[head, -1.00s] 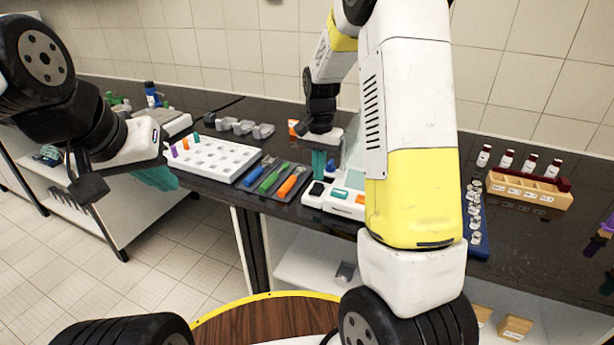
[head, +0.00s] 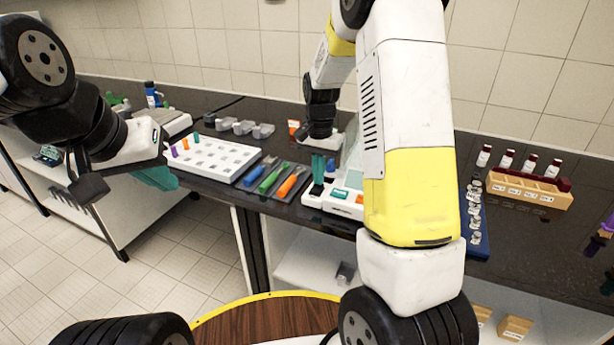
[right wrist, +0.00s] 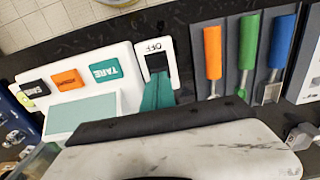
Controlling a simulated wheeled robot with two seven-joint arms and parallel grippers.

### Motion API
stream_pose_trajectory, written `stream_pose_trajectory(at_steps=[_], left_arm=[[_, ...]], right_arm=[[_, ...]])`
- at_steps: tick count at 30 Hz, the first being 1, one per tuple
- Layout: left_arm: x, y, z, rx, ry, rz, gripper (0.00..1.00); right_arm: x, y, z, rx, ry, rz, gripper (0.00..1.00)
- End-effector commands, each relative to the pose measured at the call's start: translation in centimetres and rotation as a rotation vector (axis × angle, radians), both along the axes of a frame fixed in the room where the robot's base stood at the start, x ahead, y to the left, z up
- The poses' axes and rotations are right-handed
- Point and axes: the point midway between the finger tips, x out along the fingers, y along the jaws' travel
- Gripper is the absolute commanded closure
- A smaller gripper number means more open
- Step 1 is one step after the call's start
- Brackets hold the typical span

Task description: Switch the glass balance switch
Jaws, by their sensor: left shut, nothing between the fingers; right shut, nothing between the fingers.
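The glass balance (right wrist: 133,62) has a white base with a pale teal plate or display and black, orange and teal TARE buttons, its lettering upside down in the right wrist view. Its switch (right wrist: 157,60) is a black rocker in a white surround marked OFF. In the head view the balance base (head: 345,209) is partly hidden behind my right arm. My right gripper (head: 318,170) is shut and empty. Its teal fingertips also show in the right wrist view (right wrist: 158,88), at the near end of the switch; contact is unclear. My left gripper (head: 160,178) is shut and empty, left of the bench.
A tray with orange, green and blue handled tools (head: 272,181) lies left of the balance. A white rack (head: 215,158) stands farther left. A blue tray of metal pieces (head: 477,235) and a wooden vial rack (head: 530,190) are to the right.

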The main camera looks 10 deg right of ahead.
Motion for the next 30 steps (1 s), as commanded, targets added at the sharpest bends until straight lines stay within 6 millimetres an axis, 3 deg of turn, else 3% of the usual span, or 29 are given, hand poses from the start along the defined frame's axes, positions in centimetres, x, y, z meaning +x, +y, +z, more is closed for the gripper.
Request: stream_pose_trajectory(at_steps=[14, 30], left_arm=[[0.0, 0.0, 0.0, 0.0, 0.0, 0.0, 1.0], [0.0, 0.0, 0.0, 0.0, 0.0, 0.0, 1.0]], right_arm=[[0.0, 0.0, -0.5, 0.001, -0.001, 0.0, 1.0], [0.0, 0.0, 3.7, 0.0, -0.002, 0.0, 1.0]])
